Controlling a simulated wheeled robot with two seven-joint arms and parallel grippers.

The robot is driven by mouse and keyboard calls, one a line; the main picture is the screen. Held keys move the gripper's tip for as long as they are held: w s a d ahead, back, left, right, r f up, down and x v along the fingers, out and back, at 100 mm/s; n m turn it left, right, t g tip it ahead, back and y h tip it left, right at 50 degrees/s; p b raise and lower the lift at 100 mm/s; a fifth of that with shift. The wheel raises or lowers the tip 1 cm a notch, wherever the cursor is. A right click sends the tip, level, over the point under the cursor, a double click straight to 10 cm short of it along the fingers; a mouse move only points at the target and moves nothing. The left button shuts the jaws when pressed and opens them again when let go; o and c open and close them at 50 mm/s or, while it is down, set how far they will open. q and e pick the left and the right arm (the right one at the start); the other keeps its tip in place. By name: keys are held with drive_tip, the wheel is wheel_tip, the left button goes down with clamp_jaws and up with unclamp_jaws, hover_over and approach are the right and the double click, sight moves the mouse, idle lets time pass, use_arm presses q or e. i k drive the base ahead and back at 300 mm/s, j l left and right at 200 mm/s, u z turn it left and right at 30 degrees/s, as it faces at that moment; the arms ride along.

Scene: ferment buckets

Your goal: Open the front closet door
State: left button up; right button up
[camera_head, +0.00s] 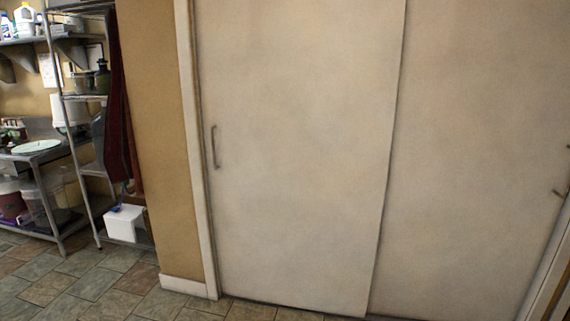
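The closet has two pale, flat door panels side by side. The front closet door (300,150) is the left panel, and its right edge overlaps the other panel. It is closed against the white frame at its left. Its dark upright handle (215,147) is near its left edge. The rear door panel (470,150) is on the right and has a dark handle (560,193) near the picture's right edge. Neither of my grippers shows in the head view.
A tan wall (158,130) stands left of the closet. Further left are metal shelves (85,97) with containers, hanging dark red cloth (120,110), a white box (125,224) and a steel table (35,155). The tiled floor (95,285) is clear before the wall.

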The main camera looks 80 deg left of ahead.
sight(298, 97)
drive_tip(key=u, duration=2.7)
